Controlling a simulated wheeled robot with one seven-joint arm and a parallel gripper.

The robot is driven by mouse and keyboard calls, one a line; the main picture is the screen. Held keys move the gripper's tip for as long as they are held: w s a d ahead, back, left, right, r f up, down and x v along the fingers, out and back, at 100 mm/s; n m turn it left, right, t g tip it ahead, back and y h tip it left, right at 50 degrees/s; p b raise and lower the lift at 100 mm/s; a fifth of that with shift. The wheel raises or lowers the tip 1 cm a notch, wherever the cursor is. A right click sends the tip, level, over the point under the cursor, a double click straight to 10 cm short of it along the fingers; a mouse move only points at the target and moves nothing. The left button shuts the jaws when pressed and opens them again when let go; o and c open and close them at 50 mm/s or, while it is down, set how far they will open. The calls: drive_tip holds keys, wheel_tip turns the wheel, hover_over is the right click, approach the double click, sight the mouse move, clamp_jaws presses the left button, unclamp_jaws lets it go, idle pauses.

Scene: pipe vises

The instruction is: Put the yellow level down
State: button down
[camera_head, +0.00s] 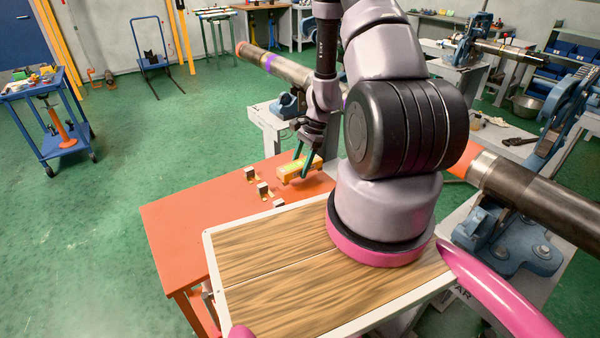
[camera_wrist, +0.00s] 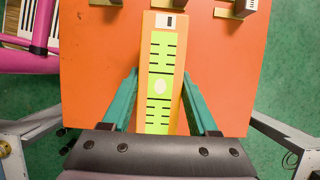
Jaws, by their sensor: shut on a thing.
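The yellow level (camera_head: 299,168) is an orange-yellow bar over the orange table (camera_head: 180,226) in the head view. In the wrist view the level (camera_wrist: 161,75) shows yellow-green marked strips and a pale round spot in the middle. My gripper (camera_head: 312,168) points down at the level, with its green fingers on either side. In the wrist view the fingers of my gripper (camera_wrist: 160,78) flank the level and are shut on it. I cannot tell whether the level touches the table top.
Several small blocks with brass-coloured parts (camera_head: 263,190) stand on the orange table left of the level. A long pipe (camera_head: 290,68) in blue vises runs behind the table. A blue cart (camera_head: 50,115) stands far left. The table's left part is clear.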

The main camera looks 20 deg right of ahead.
drive_tip(key=shift+f, duration=1.25)
drive_tip(key=shift+c, duration=0.8)
unclamp_jaws()
drive_tip(key=shift+f, duration=0.15)
